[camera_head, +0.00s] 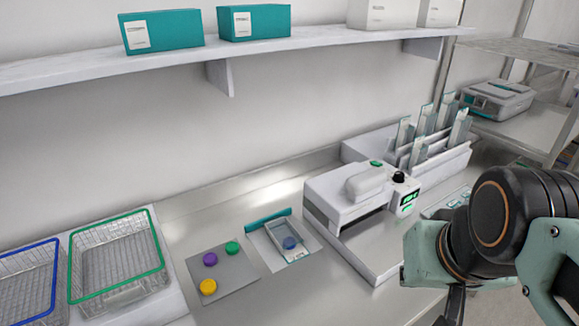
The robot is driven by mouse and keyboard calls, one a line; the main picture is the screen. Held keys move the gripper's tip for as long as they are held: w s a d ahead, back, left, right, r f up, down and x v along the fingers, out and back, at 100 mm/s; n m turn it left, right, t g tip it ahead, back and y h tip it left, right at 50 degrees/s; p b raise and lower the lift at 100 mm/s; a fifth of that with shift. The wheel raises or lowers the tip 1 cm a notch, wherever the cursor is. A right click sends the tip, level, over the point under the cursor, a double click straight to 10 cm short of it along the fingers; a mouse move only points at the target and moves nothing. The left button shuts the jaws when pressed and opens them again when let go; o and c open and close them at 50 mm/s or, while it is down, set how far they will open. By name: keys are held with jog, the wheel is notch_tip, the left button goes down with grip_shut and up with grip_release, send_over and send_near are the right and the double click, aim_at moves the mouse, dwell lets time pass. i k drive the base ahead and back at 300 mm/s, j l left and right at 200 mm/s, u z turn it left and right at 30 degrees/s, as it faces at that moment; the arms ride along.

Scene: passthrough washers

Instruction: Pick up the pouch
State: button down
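A flat clear-and-white pouch (284,254) with a teal strip at its far end lies on the steel counter, left of a white machine. A blue round piece (289,243) shows on or inside it; I cannot tell which. Several upright pouches (437,122) stand in a white rack at the back right. Only a dark part of my gripper (455,306) shows at the bottom right, below my wrist and right of the flat pouch. It is clearly apart from the pouch. Its fingertips are cut off by the picture's edge, so its opening is hidden.
A grey mat (232,284) holds purple, green and yellow round pieces. Wire baskets with green (162,262) and blue (56,285) rims stand at left. The white machine (318,199) stands between pouch and arm. A shelf (300,38) with boxes hangs above.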

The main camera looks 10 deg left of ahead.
aim_at(283, 234)
jog(key=u, duration=0.7)
